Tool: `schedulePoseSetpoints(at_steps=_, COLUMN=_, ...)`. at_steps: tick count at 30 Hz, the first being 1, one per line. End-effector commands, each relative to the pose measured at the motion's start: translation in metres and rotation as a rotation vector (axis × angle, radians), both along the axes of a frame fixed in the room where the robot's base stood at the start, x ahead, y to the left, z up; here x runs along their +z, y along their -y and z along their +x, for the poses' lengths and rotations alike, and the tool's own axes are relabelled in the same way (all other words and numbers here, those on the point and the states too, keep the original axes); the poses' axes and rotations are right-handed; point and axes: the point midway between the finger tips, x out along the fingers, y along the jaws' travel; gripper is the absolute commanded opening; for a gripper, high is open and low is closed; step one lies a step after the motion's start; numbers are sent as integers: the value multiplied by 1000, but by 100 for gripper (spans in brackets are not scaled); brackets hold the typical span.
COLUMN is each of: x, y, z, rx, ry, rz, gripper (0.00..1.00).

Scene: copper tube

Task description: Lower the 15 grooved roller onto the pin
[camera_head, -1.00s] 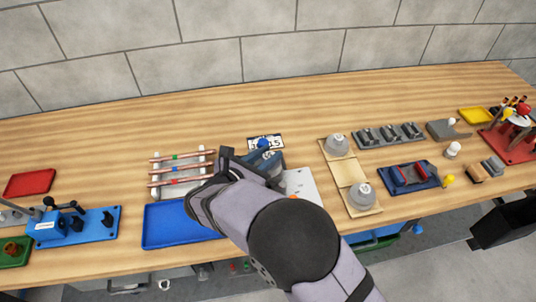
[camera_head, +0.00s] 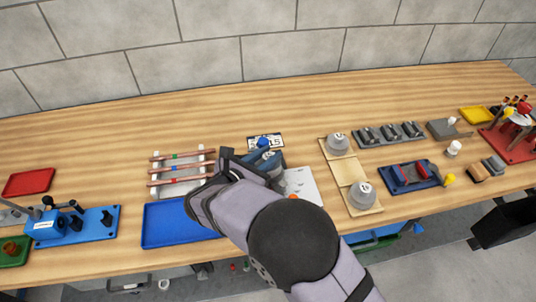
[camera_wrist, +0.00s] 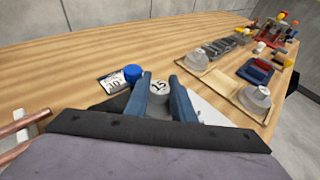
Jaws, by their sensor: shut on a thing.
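The grey roller (camera_wrist: 159,87), with 15 marked on its round top face, is between the two blue fingers of my gripper (camera_wrist: 162,93) in the wrist view. My gripper is shut on it, and the top face points up towards the wrist camera. In the head view my gripper (camera_head: 262,159) is over the middle of the bench, near the white plate (camera_head: 302,184). My fingers and arm cover part of that plate. I cannot make out the pin, and the roller's underside is hidden.
A printed number card (camera_head: 276,142) and a blue round object (camera_wrist: 132,73) are just behind my gripper. Copper tubes (camera_head: 180,169) on a rack and a blue tray (camera_head: 172,225) are to the left. A wooden board (camera_head: 350,172) with grey domed weights is to the right.

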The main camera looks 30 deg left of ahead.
Motion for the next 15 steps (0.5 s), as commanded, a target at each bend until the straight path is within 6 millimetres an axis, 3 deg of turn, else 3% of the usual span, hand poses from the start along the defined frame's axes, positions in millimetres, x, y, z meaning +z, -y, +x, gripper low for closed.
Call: schedulePoseSetpoints(at_steps=15, x=-12, y=0, z=0, rx=1, ry=2, rz=1, gripper=0)
